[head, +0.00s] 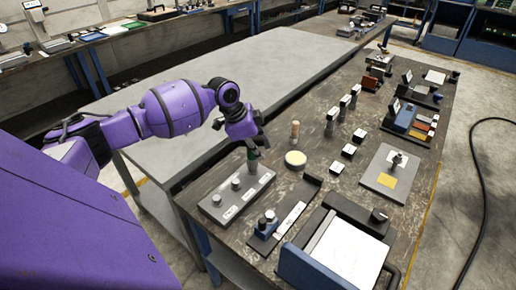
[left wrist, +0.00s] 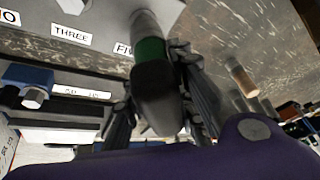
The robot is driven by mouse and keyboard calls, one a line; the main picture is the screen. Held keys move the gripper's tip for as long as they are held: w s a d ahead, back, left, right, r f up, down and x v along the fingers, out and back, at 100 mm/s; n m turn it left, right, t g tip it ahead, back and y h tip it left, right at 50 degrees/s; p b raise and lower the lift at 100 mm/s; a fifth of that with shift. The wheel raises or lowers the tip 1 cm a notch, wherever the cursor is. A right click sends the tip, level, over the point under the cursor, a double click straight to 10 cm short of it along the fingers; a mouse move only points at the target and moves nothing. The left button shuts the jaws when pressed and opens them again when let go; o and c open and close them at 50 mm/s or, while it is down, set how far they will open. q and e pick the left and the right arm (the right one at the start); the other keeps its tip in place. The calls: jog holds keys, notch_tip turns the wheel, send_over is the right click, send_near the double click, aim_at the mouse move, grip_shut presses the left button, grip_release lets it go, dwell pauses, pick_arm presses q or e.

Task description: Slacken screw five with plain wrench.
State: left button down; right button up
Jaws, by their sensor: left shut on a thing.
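My left gripper (head: 250,142) is shut on a tool with a dark handle, a green band and a grey lower end, likely the plain wrench (left wrist: 152,52). The tool stands roughly upright over the far end of the grey screw plate (head: 212,208). Two knob-like screw heads show on the plate, a nearer one (head: 217,200) and a middle one (head: 236,184). In the left wrist view the plate's labels read THREE (left wrist: 71,34) and, partly covered, FIVE (left wrist: 123,49). The tool's lower end is beside the FIVE label and hides screw five; I cannot tell whether it is seated.
A blue block with a silver knob (head: 267,224) is in front. Several posts and small blocks stand farther along the dark table (head: 310,107).

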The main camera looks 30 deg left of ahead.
pick_arm(q)
jog(key=shift+f, duration=1.3)
pick_arm(e)
jog(key=shift+s+f, duration=0.3)
jog(key=shift+f, duration=0.1)
pick_arm(q)
jog(key=shift+w+r, duration=0.1)
jog(key=shift+w+a+n+t+y+p, duration=0.15)
jog(key=shift+n+t+y+p, duration=0.2)
jog(key=shift+n+p, duration=0.85)
jog(key=shift+a+n+y, duration=0.1)
jog(key=shift+n+y, duration=0.25)
jog(key=shift+n, duration=0.45)
pick_arm(e)
jog(key=w+r+t, duration=0.1)
jog(key=w+r, duration=0.3)
jog(key=r, duration=0.1)
jog(key=shift+w+r, duration=0.25)
jog(key=shift+r, duration=0.1)
jog(key=shift+r, duration=0.1)
